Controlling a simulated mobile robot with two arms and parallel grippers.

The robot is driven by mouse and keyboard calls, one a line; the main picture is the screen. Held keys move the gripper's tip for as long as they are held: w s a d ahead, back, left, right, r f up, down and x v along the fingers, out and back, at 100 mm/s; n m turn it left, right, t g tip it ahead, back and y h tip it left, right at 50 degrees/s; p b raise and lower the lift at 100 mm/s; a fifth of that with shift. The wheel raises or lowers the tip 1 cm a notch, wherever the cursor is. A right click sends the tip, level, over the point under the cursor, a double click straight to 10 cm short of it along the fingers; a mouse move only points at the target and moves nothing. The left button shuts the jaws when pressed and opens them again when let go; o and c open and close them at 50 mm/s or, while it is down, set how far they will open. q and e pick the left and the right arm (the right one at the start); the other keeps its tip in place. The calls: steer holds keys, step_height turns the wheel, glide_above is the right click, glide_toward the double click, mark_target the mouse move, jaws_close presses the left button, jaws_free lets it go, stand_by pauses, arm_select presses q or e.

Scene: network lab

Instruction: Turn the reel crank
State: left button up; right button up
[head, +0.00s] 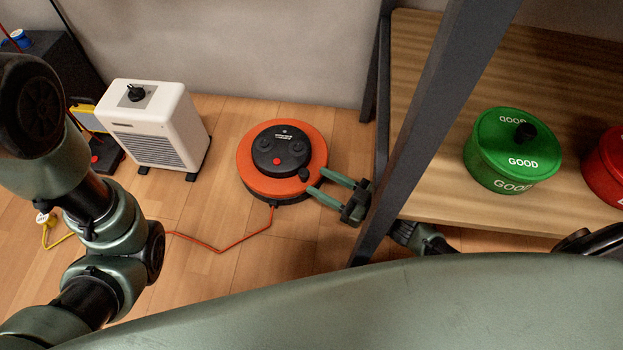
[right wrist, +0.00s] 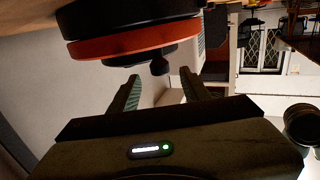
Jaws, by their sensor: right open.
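The reel (head: 245,182) is an orange round drum with a black top, lying on the wooden floor in the head view. Its crank knob (head: 304,174) is a small black knob near the right edge of the top. My right gripper (head: 318,185) is open at the reel's right side, its fingertips close to the knob. In the right wrist view the reel (right wrist: 135,40) is at the top, and the knob (right wrist: 159,67) shows between and beyond the open fingers (right wrist: 160,88). I cannot tell whether a finger touches it. My left gripper is out of view.
A white heater (head: 150,125) stands left of the reel. An orange cable (head: 245,236) runs from the reel across the floor. A shelf (head: 440,120) with a dark post, a green pot (head: 508,165) and a red pot (head: 605,170) is at the right.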

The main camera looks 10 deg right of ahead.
mark_target(308, 176)
steer(key=shift+b+x, duration=0.6)
steer(key=shift+x, duration=1.15)
steer(key=shift+c, duration=0.4)
jaws_close()
